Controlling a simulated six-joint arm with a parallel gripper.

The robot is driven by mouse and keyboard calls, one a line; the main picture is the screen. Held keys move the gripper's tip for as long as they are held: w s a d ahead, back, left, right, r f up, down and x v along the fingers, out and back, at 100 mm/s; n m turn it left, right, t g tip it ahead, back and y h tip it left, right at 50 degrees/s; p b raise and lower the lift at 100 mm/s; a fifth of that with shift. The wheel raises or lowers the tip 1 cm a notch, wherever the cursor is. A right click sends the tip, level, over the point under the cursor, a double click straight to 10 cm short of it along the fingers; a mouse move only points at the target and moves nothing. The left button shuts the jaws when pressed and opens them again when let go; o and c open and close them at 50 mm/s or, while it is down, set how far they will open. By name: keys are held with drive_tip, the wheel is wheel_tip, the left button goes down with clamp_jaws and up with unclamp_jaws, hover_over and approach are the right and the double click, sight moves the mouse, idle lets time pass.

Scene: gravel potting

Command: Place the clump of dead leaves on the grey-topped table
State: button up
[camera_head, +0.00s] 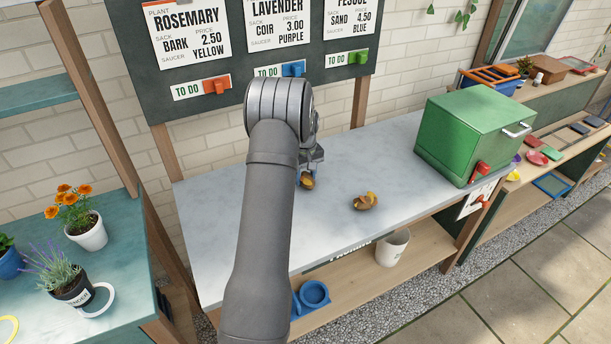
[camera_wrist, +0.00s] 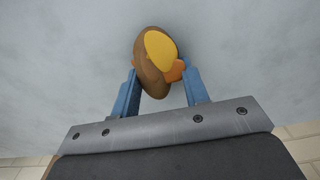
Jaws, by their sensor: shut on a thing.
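My gripper (camera_head: 309,172) is over the back half of the grey-topped table (camera_head: 385,150). It is shut on a brown clump of dead leaves (camera_head: 307,182) with yellow and orange parts. In the wrist view this held clump (camera_wrist: 150,62) sits between the blue fingertips of my gripper (camera_wrist: 160,84), against the pale grey tabletop. The clump is low over the top; I cannot tell whether it touches. A second, similar clump of dead leaves (camera_head: 365,202) lies on the same table, to the right and nearer the front edge.
A green box (camera_head: 470,135) with a handle stands at the table's right end. The lower shelf holds a white pot (camera_head: 392,248) and blue saucers (camera_head: 314,293). Potted plants stand on the teal table (camera_head: 130,260) at left. A dark price board (camera_head: 245,60) rises behind. The tabletop's middle is mostly clear.

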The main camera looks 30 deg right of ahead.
drive_tip(key=shift+f, duration=0.15)
drive_tip(key=o, duration=1)
drive_tip(key=shift+c, duration=0.2)
wheel_tip(320, 180, up, 12)
drive_tip(key=shift+r, duration=0.2)
wheel_tip(320, 180, down, 12)
drive_tip(key=shift+r, duration=1.6)
